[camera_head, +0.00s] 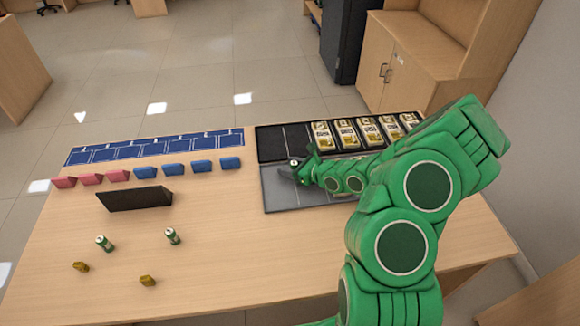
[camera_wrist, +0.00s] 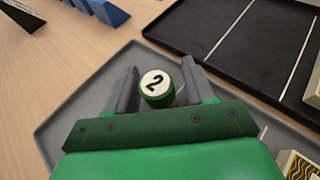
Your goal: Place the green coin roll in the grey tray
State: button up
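A green coin roll (camera_wrist: 157,88) with a white top marked "2" stands upright between the fingers of my gripper (camera_wrist: 160,75) in the wrist view. Narrow gaps seem to show between the roll and the fingers, so the gripper looks open around it. In the head view the roll (camera_head: 293,162) and my gripper (camera_head: 298,165) are over the left part of the grey tray (camera_head: 285,200). The roll appears to stand on the tray floor, but its base is hidden in both views. My arm covers the tray's right part.
Behind the grey tray is a black tray (camera_head: 268,144) with banknote bundles (camera_head: 345,133). Two more green rolls (camera_head: 104,243) (camera_head: 172,236) and two gold pieces (camera_head: 80,266) (camera_head: 147,281) are at left front. A black block (camera_head: 135,199), pink and blue blocks and a blue mat (camera_head: 155,147) lie farther back.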

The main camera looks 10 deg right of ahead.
dwell(0.3)
jog(key=shift+d+r, duration=0.1)
jog(key=shift+r, duration=0.1)
jog(key=shift+v, duration=5.85)
jog(key=s+a+r+n+g+y, duration=0.2)
jog(key=s+a+r+n+g, duration=0.15)
jog(key=a+r+n, duration=0.45)
jog(key=s+a+r+n+g+y, duration=0.1)
jog(key=s+a+r+n+g, duration=0.2)
jog(key=s+a+r+n, duration=0.45)
jog(key=s+a+r+n+g+h, duration=0.2)
jog(key=s+r+n+g+h, duration=0.25)
jog(key=s, duration=0.45)
jog(key=s+d+r+n+h, duration=0.2)
jog(key=s+d, duration=0.2)
jog(key=s, duration=0.1)
jog(key=s+d+r+n+h, duration=0.2)
jog(key=s+d+h, duration=0.1)
jog(key=s+d, duration=0.2)
jog(key=s+d+r+n+h, duration=0.2)
jog(key=s+d+n+h, duration=0.1)
jog(key=s, duration=0.4)
jog(key=shift+d+r, duration=0.1)
jog(key=shift+d, duration=0.65)
